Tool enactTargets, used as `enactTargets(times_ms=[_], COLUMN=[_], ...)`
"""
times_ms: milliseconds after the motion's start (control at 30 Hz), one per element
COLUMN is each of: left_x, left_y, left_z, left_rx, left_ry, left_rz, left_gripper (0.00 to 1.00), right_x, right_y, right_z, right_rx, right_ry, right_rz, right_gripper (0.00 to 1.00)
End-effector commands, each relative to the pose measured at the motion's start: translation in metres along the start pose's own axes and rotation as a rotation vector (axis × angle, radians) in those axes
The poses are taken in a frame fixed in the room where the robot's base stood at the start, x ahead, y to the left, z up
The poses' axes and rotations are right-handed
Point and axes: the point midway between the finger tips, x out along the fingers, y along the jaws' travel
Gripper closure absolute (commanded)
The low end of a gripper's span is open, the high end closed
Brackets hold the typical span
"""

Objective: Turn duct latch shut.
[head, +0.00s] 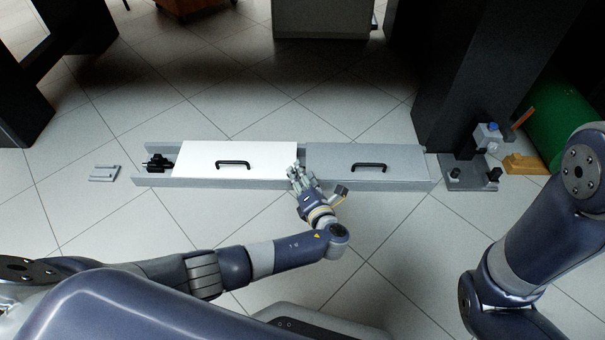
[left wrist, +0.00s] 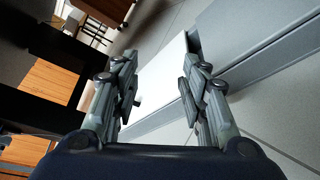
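The duct is a long low grey channel (head: 215,184) on the floor in the head view. A white cover (head: 265,155) lies over its left-middle part and a grey cover (head: 335,155) over its right part. My left gripper (head: 299,172) is at the duct's front edge, by the seam between the covers. In the left wrist view its fingers (left wrist: 162,82) are spread apart with nothing clearly held; the white cover (left wrist: 165,75) shows between them. I cannot make out the latch; the gripper hides part of the front edge. My right gripper is out of view.
Each cover has a black handle (head: 233,163). A black fitting (head: 158,163) sits in the duct's open left end. A small grey bracket (head: 104,173) lies left of it. A fixture with a blue part (head: 487,137) stands right, beside a dark column (head: 460,80). Floor in front is clear.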

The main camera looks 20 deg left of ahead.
Motion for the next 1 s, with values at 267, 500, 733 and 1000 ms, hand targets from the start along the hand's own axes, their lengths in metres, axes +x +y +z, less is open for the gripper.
enactTargets(times_ms=[267, 500, 733, 1000], left_x=[-0.004, -0.004, -0.028, -0.145], left_y=[0.010, 0.010, -0.011, -0.021], left_z=[0.007, 0.006, 0.027, 0.141], left_rx=[0.000, 0.000, -0.212, -1.143], left_ry=[0.000, 0.000, -0.018, 0.027], left_rz=[-0.003, -0.004, -0.186, -0.845], left_gripper=[0.59, 0.59, 0.59, 0.59], right_x=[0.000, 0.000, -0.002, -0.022], right_y=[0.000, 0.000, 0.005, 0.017], right_z=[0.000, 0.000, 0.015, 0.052], right_rx=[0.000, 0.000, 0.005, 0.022], right_ry=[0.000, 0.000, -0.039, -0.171], right_rz=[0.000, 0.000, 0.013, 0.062], right_gripper=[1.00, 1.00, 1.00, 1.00])
